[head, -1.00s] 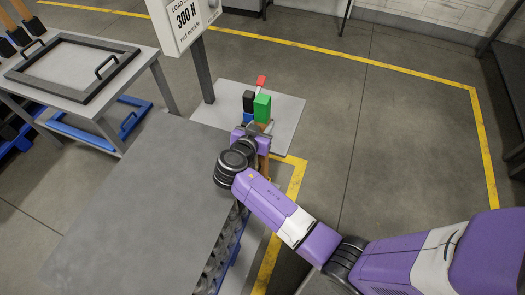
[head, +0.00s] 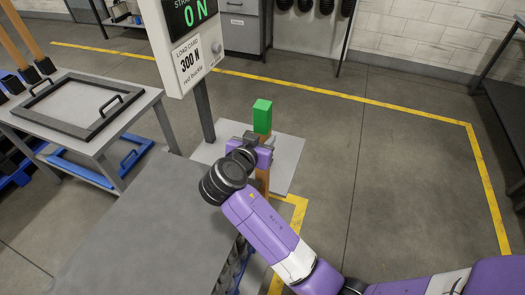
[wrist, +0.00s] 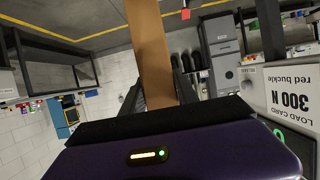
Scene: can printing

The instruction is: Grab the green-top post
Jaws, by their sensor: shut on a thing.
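The green-top post shows its bright green block (head: 262,116) in the head view, with the orange-brown wooden shaft below it, partly hidden by my wrist. My gripper (head: 259,141) is at the post, just below the green block, and shut on the shaft. In the wrist view the brown shaft (wrist: 150,48) stands between the two dark fingers (wrist: 158,92). The green top is not visible in the wrist view.
A grey table (head: 135,222) lies at the lower left beside my arm. A load-card sign (head: 188,62) on a post reads "300 N red buckle". A light floor plate (head: 287,165) lies behind my gripper. A side table (head: 65,120) holds a framed tray. Floor to the right is clear.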

